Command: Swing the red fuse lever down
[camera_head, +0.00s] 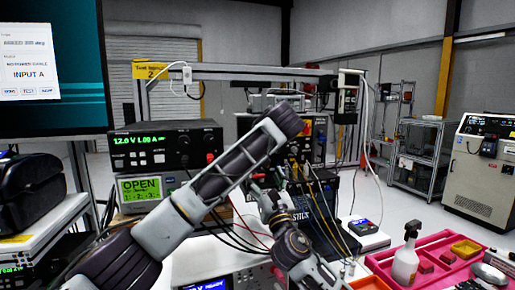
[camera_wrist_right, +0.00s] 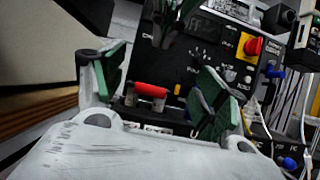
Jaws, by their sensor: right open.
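The red fuse lever (camera_wrist_right: 151,90) shows in the right wrist view as a short red bar on the lower part of a black panel (camera_wrist_right: 205,55). My right gripper (camera_wrist_right: 160,75) is open, with one green-padded finger to each side of the lever in that view. No contact with the lever can be made out.
A red knob on a yellow plate (camera_wrist_right: 253,46) sits right of the lever, with a blue connector (camera_wrist_right: 273,71) beyond. A power supply (camera_head: 165,145) stands left. Cables (camera_head: 318,205) hang in front. A pink tray (camera_head: 440,245) with a spray bottle (camera_head: 406,260) lies right.

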